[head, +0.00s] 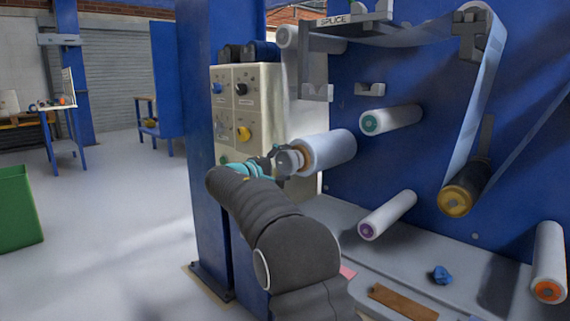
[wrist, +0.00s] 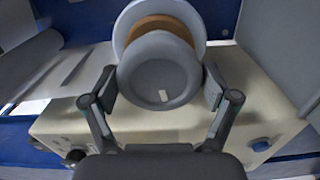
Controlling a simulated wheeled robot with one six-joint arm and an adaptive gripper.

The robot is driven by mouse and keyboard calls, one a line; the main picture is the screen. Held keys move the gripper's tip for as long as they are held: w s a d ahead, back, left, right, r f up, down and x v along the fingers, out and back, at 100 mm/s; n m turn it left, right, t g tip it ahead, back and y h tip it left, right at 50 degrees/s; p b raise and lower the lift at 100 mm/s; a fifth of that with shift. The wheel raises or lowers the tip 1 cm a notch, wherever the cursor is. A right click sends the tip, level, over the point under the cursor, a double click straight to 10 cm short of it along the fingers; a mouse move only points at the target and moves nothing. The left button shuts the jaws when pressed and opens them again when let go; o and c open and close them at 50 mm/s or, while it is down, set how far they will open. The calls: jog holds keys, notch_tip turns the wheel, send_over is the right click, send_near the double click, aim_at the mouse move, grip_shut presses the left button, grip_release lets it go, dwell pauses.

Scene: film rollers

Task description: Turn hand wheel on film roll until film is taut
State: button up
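The film roll (head: 330,150) is a pale bluish roll on the blue machine, with a brown core and a grey hand wheel (head: 288,161) at its near end. In the wrist view the hand wheel (wrist: 158,78) is a round grey cup with a small pale mark low on its face. The brown core (wrist: 157,24) and the film roll (wrist: 195,12) show behind it. My gripper (head: 268,163) is at the hand wheel. In the wrist view its fingers (wrist: 160,88) stand either side of the rim, very near it; whether the pads touch it is unclear.
A beige control box (head: 245,105) with knobs stands behind my gripper. White rollers with green (head: 392,119), purple (head: 388,214) and orange (head: 549,265) ends stick out at the right. A film strip (head: 474,105) runs down to a yellow-ended roller (head: 462,194). Open floor lies left.

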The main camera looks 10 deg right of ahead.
jog(key=shift+a, duration=0.1)
dwell(0.3)
jog(key=v, duration=1.1)
jog(key=shift+s+a, duration=0.25)
jog(key=shift+a, duration=0.05)
